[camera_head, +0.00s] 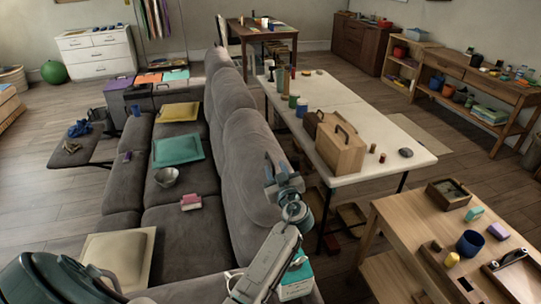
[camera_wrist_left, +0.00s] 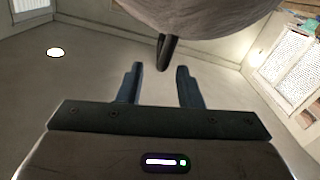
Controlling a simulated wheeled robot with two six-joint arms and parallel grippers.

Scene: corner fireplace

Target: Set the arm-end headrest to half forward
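The grey sofa (camera_head: 175,225) runs away from me, with padded headrests along its back. The nearest headrest (camera_head: 246,150) stands raised at the near end. My left gripper (camera_head: 270,165) is at the right, rear edge of this headrest. In the left wrist view, my gripper (camera_wrist_left: 160,69) is open, with two dark fingers apart. A grey padded underside (camera_wrist_left: 205,14) fills the top of that view. A short dark lever (camera_wrist_left: 166,51) hangs from it, its lower end by the gap between the fingertips. I cannot tell whether they touch. My right gripper is not in view.
A long white table (camera_head: 365,110) with a wooden caddy (camera_head: 340,148) stands close behind the sofa. A wooden workbench (camera_head: 410,215) is at the lower right. The floor at the left is mostly open.

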